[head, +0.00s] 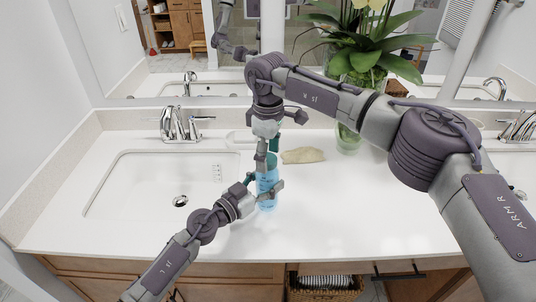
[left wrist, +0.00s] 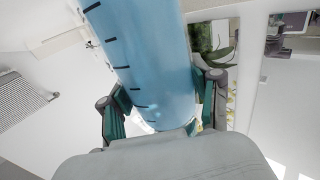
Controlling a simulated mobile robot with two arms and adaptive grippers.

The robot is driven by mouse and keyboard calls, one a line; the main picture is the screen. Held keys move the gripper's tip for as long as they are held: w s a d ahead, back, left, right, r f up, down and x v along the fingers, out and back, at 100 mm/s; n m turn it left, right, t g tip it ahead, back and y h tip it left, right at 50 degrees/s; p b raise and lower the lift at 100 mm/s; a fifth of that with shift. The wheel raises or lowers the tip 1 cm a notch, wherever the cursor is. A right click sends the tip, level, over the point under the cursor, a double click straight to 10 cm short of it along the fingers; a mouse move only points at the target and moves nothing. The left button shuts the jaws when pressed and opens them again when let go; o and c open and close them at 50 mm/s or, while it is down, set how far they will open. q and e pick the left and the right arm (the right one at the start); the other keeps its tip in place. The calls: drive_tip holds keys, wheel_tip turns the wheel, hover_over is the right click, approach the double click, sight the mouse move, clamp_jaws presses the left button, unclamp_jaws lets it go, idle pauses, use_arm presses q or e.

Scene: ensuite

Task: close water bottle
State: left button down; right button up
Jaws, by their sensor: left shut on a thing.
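The blue, see-through water bottle (head: 267,192) stands upright on the white counter, just right of the left sink. My left gripper (head: 266,188) is shut around the bottle's body from the front left. In the left wrist view the marked blue bottle (left wrist: 148,55) lies between the green-padded fingers of the left gripper (left wrist: 160,108). My right gripper (head: 268,155) points down directly over the bottle's top. Its fingers hide the bottle's mouth, and I cannot tell a cap from the green finger pads there.
The counter's front right is clear.

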drive_tip(key=shift+r, duration=2.25)
drive_tip(key=shift+c, duration=0.4)
drive_tip(key=shift+n, duration=0.3)
